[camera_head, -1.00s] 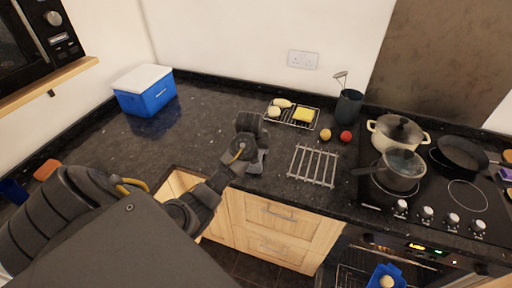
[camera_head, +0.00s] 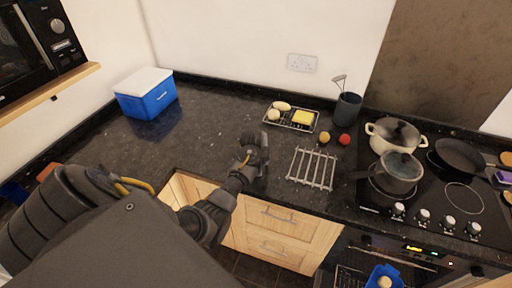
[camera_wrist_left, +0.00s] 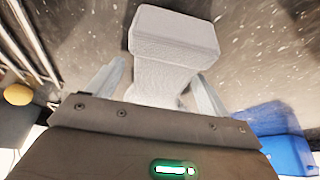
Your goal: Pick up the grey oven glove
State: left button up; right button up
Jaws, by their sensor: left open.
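The grey oven glove (camera_wrist_left: 174,38) shows in the left wrist view as a pale grey, textured, thick shape lying on the dark speckled worktop. Its wide end is beyond my fingertips and its narrower part runs back between them. My left gripper (camera_wrist_left: 160,78) is open, with one finger on each side of the glove; I cannot tell whether they touch it. In the head view my left gripper (camera_head: 256,160) is low over the worktop, left of the wire rack. My right gripper is not in view.
A metal rack (camera_head: 313,168) lies just right of my left gripper. Behind are a food tray (camera_head: 291,124), a yellow ball (camera_head: 324,137), a red ball (camera_head: 345,139) and a utensil pot (camera_head: 347,107). The hob with pans (camera_head: 400,172) is right. A blue cooler (camera_head: 146,98) stands left.

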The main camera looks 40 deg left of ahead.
pick_arm(q)
jog(key=c, duration=1.2)
jog(key=shift+o, duration=0.2)
jog(key=shift+r, duration=0.1)
jog(key=shift+a+r+b, duration=0.1)
jog(key=shift+r+b, duration=0.4)
jog(key=shift+r, duration=0.05)
jog(key=v, duration=0.3)
jog(key=d+b+v, duration=0.1)
jog(key=v, duration=0.1)
jog(key=d+v, duration=0.1)
jog(key=v, duration=0.2)
jog(key=shift+s+b, duration=0.2)
jog(key=shift+b, duration=0.1)
jog(key=s+d+r+p, duration=0.1)
jog(key=s+d+r, duration=0.3)
jog(key=d, duration=0.3)
jog(key=shift+s+d+r, duration=0.15)
jog(key=shift+s+r, duration=0.05)
jog(key=shift+s, duration=0.7)
